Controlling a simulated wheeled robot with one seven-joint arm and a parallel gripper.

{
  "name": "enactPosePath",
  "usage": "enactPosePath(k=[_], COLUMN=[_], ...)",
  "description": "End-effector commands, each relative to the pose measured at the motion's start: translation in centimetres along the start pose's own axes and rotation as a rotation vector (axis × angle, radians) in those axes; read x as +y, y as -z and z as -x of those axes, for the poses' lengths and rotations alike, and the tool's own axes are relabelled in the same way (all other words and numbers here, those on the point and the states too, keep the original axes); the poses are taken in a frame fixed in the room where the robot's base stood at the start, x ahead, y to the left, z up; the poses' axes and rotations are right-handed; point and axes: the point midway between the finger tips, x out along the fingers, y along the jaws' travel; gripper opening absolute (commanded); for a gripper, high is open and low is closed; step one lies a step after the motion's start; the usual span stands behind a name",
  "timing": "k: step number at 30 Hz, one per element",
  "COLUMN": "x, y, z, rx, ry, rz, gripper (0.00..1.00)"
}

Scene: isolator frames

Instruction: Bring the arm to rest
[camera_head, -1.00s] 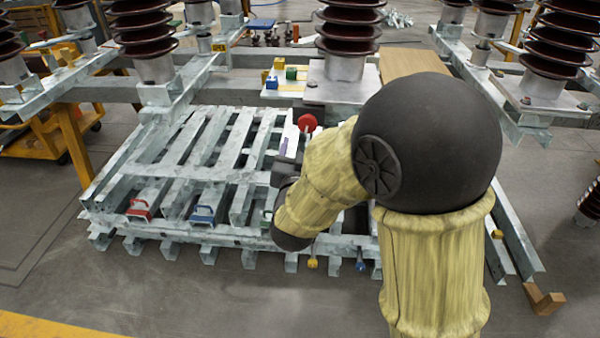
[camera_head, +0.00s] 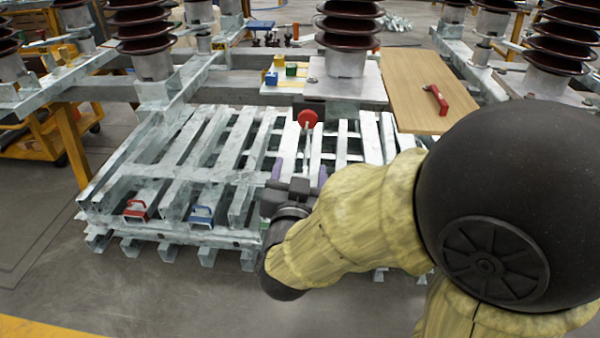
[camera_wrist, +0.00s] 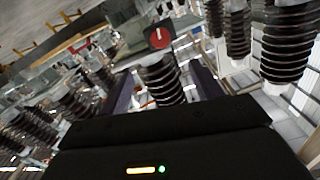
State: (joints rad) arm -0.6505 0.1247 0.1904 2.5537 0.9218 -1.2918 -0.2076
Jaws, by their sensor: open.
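My gripper (camera_head: 298,172) is at the middle of the head view, over the galvanized steel frame (camera_head: 180,172). Its two purple fingers stand apart, with nothing seen between them. In the wrist view the gripper (camera_wrist: 163,90) also shows its fingers spread. A red round knob (camera_head: 307,119) on a pale stem stands beyond the fingertips in the head view. It also shows in the wrist view as a red disc (camera_wrist: 160,38) with a white mark. My arm covers the right part of the steel frame.
A wooden board (camera_head: 410,92) with a red-handled object (camera_head: 437,99) lies at the back right. A red block (camera_head: 136,210) and a blue block (camera_head: 201,215) sit at the frame's front left. Brown ribbed insulators (camera_head: 347,35) stand behind. Floor at the front left is clear.

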Motion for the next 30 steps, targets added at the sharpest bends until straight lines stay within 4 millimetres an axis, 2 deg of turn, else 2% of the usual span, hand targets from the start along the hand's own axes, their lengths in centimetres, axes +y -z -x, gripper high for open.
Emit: enactPosePath(k=[10,17,23,30], x=[0.4,2.3,5.5,11.0], y=[-0.5,-3.3,-6.3,-9.1], z=[-0.7,-2.4,-2.3,0.3], rx=[-0.049,-0.279,-0.531,-0.849], ry=[0.013,0.066,0.089,0.061], rz=[0.0,0.013,0.044,0.096], gripper=[0.65,0.65,0.65,0.65])
